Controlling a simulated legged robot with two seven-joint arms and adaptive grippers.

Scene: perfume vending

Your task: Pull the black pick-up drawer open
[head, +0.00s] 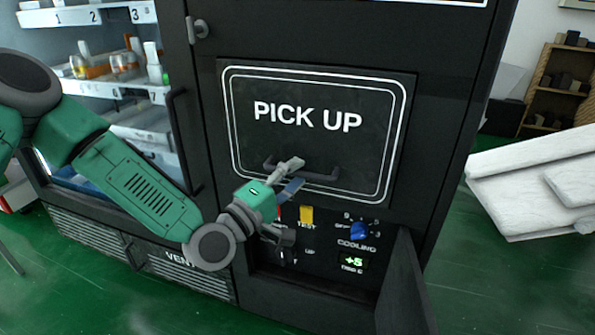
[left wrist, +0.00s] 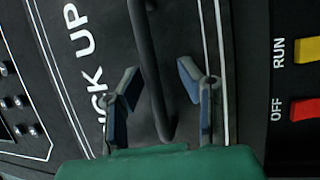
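The black pick-up drawer (head: 320,140) has a white double outline and "PICK UP" lettering, and its front looks flush with the dark machine. Its dark bar handle (head: 318,177) runs along the lower part of the front. My left gripper (head: 294,178) is at the left part of this handle, with its fingers apart. In the left wrist view the open fingers (left wrist: 158,82) lie on either side of the handle bar (left wrist: 150,60). I cannot tell how deep the bar sits between them. My right gripper is not in view.
Below the drawer is a control panel with a yellow switch (head: 306,216), a blue cooling knob (head: 360,231) and a small open door (head: 405,290). Product shelves (head: 125,88) stand at the left. A white slab-like object (head: 530,175) is at the right over green floor.

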